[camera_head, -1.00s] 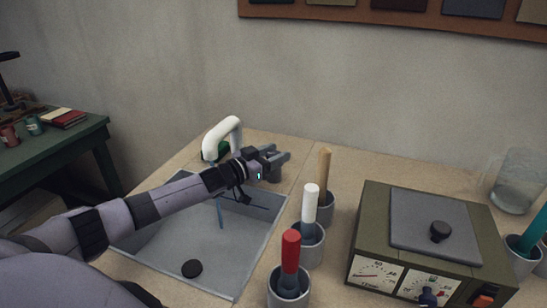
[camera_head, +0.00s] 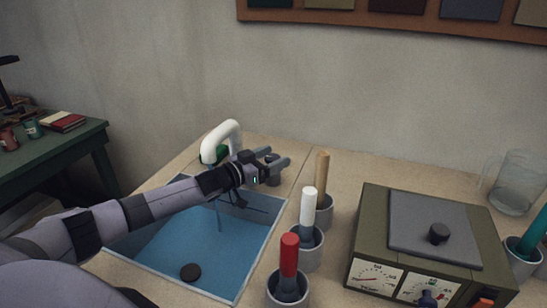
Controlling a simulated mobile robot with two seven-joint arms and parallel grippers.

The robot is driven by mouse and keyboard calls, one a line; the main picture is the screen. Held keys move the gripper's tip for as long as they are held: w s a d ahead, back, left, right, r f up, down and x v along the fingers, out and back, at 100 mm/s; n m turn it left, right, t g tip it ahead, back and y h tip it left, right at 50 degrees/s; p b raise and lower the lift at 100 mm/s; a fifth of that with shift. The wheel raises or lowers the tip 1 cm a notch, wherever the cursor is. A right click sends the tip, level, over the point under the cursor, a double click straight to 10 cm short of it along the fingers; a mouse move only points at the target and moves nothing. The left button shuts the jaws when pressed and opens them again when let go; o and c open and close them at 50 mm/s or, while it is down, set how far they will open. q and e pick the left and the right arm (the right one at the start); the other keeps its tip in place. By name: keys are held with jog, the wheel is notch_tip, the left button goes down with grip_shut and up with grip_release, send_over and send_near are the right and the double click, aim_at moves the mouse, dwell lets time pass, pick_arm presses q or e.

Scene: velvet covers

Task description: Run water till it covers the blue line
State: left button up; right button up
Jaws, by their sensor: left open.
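The sink (camera_head: 238,290) is set into the worktop, and blue water (camera_head: 190,245) spreads across its floor. A thin stream (camera_head: 219,215) hangs below the white spout (camera_head: 221,138). A dark round plug (camera_head: 190,271) shows at the front of the sink. I cannot clearly make out the blue line; my arm hides part of the sink's back wall. My left gripper (camera_head: 279,163) is open behind the sink's back right corner, its fingers over a dark grey knob (camera_head: 273,177). I cannot tell whether they touch it. My right gripper is not in view.
Right of the sink stand grey cups holding red (camera_head: 289,255), white (camera_head: 309,207) and wooden (camera_head: 322,165) handles. A green box with dials (camera_head: 365,240) and a glass jug (camera_head: 515,182) are farther right. A green table (camera_head: 60,150) is at left.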

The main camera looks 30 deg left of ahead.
pick_arm(q)
jog(key=shift+v, duration=3.2)
jog(key=shift+d, duration=0.1)
dwell(4.7)
